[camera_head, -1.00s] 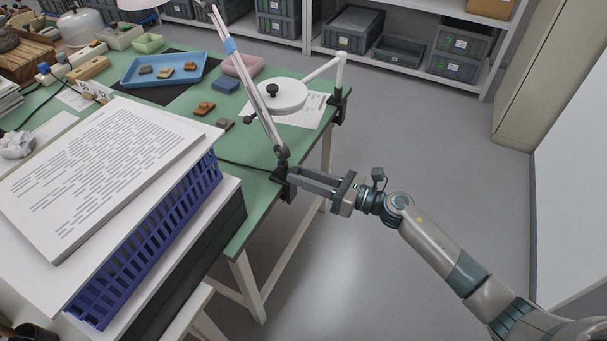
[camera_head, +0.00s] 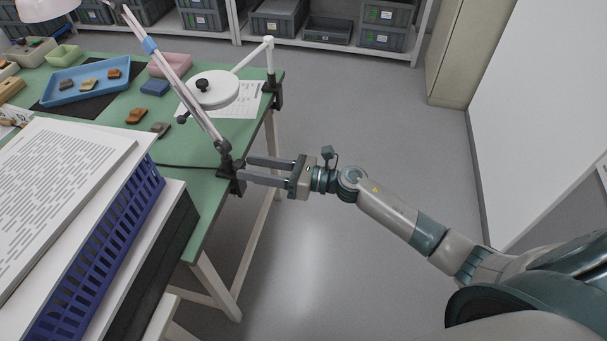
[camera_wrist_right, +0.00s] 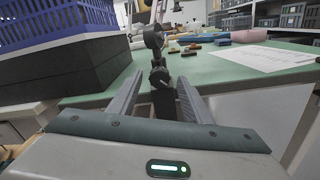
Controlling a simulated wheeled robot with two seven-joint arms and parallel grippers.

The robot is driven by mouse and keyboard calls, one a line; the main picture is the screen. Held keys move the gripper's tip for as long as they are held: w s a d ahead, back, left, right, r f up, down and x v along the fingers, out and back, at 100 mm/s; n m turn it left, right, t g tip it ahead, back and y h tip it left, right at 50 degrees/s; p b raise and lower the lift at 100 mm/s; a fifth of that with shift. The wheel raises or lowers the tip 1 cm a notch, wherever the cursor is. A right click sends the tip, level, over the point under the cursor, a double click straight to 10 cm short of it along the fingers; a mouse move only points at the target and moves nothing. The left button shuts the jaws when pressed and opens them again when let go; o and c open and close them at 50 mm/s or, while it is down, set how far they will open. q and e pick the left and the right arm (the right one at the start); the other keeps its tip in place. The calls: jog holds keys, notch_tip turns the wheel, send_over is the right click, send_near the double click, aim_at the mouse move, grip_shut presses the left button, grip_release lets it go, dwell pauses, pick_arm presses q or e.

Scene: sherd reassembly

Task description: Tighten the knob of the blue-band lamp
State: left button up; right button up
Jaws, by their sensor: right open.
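The blue-band lamp has a pale jointed arm with a blue band (camera_head: 150,46), leaning up to the left. Its pinkish shade (camera_head: 46,7) is cut by the top edge. Its dark base (camera_head: 226,163) is clamped at the green table's right edge. In the right wrist view the dark knob (camera_wrist_right: 160,76) shows straight ahead at the lamp's base. My right gripper (camera_head: 242,171) is open beside the base, its fingers pointing left. In the wrist view its fingertips (camera_wrist_right: 161,84) lie either side of the knob and clamp; contact cannot be told. My left gripper is out of view.
A white magnifier lamp (camera_head: 212,92) is clamped behind, on the same green table (camera_head: 200,190). A blue crate (camera_head: 110,240) with papers stands at left front. A blue tray (camera_head: 62,85) with sherds lies farther back. The floor right of the table is clear.

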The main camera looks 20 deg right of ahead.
pick_arm(q)
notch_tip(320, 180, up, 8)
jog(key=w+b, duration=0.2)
jog(key=b, duration=0.1)
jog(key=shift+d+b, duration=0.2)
jog(key=shift+b, duration=0.15)
pick_arm(e)
jog(key=v, duration=1.6)
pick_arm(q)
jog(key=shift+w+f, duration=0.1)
